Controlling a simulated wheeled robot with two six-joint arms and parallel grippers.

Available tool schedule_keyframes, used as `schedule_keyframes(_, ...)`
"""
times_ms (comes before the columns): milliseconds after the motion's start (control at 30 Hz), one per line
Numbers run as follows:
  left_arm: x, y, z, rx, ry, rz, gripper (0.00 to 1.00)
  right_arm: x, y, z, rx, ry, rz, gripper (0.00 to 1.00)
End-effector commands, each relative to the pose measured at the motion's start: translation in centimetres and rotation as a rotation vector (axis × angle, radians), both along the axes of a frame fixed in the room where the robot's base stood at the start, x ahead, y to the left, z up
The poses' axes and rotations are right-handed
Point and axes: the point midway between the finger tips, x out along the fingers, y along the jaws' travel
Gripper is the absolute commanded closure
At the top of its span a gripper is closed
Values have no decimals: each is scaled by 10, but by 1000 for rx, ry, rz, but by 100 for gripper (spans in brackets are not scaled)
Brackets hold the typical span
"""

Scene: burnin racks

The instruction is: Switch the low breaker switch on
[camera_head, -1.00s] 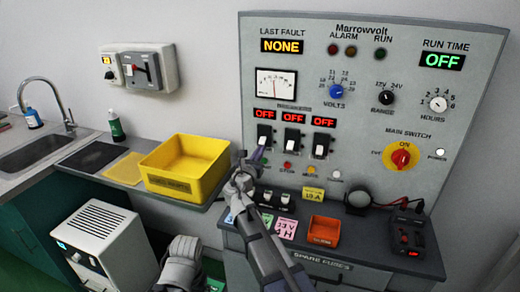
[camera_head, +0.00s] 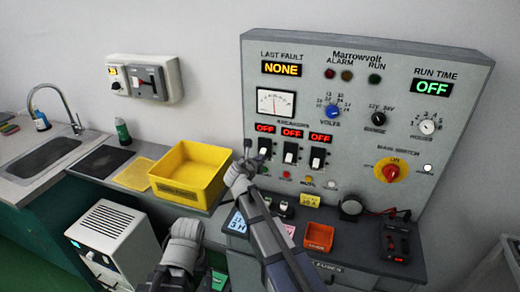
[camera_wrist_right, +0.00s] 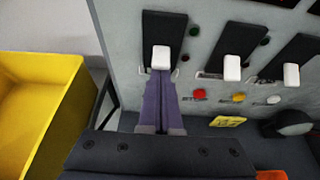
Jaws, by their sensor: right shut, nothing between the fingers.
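The panel (camera_head: 400,75) has three black breakers in a row: left (camera_head: 264,146), middle (camera_head: 291,152) and right (camera_head: 317,157). Each has a white lever pointing down and a lit OFF sign above it. The small name labels are not readable. My right gripper (camera_head: 247,148) is shut and empty at the left breaker. In the right wrist view its purple fingertips (camera_wrist_right: 163,75) sit right under the left breaker's white lever (camera_wrist_right: 161,58); whether they touch it I cannot tell. My left gripper's fingers are not visible.
A yellow bin (camera_head: 188,175) stands left of the panel. On the ledge below the panel are an orange tray (camera_head: 318,237), a yellow tag (camera_head: 310,200), a round black object (camera_head: 351,207) and a black device with leads (camera_head: 396,240). A red main switch (camera_head: 390,171) is at right.

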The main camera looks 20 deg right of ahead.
Motion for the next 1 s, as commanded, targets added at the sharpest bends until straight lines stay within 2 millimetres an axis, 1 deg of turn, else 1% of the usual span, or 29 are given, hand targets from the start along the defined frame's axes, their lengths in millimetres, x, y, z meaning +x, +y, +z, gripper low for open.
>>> schedule_keyframes(33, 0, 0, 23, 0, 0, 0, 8, 2, -1, 15, 22, 32, -1, 100)
schedule_keyframes(167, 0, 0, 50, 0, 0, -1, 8, 2, -1, 22, 82, 121, -1, 100)
schedule_keyframes(200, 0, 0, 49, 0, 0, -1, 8, 1, -1, 16, 93, 139, -2, 100)
schedule_keyframes(233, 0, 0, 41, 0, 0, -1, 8, 0, 0, 9, 90, 136, -1, 100)
schedule_keyframes(400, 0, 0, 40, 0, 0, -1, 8, 0, 0, 9, 88, 132, -1, 100)
schedule_keyframes(567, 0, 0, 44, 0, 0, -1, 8, 0, 0, 13, 88, 131, -1, 100)
schedule_keyframes(833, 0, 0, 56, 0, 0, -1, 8, 0, 0, 25, 88, 130, -1, 100)
schedule_keyframes(1000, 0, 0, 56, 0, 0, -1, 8, 0, 0, 25, 88, 130, -1, 100)
